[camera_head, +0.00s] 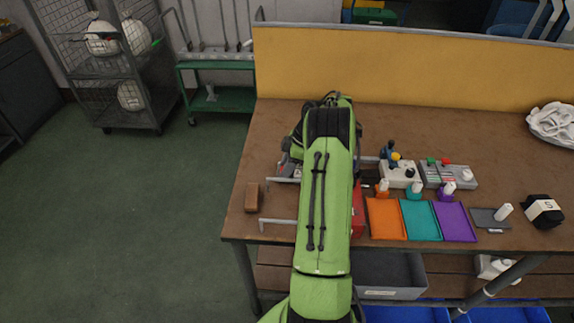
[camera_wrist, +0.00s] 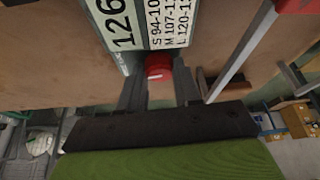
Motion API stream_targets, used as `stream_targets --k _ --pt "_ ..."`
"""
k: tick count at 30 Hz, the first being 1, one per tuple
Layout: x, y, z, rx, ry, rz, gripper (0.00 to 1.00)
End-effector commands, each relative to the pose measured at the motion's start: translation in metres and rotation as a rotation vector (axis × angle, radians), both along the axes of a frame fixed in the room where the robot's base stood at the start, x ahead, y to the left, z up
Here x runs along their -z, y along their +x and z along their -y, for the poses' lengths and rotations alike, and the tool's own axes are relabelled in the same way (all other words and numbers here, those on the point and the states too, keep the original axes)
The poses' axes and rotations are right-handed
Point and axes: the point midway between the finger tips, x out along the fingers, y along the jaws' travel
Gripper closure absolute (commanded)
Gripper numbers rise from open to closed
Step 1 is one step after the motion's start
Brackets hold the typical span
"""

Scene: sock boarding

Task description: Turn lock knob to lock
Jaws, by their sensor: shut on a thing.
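The lock knob (camera_wrist: 158,67) is a red round knob with a pale mark, at the edge of a pale plate (camera_wrist: 140,25) with black size numbers in the wrist view. My gripper (camera_wrist: 160,88) has its two dark fingers on either side of the knob and is shut on it. In the head view my green arm reaches over the left part of the workbench and hides the knob and my gripper.
Metal bars (camera_head: 277,222) stick out left of my arm, and one bar (camera_wrist: 240,50) runs close beside the fingers in the wrist view. A brown block (camera_head: 252,197) lies at the bench's left edge. Coloured trays (camera_head: 420,220) and control boxes (camera_head: 398,174) stand right of my arm.

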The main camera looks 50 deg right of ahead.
Motion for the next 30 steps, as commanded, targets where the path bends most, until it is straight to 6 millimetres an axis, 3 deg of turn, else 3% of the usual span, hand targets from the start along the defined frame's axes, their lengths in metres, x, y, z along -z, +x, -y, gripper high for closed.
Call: stream_targets --k 11,30 --pt "0.0010 0.0002 -0.0011 0.100 -0.001 0.002 0.97" --pt "0.0004 -0.0011 -0.0039 0.606 0.000 0.003 0.97"
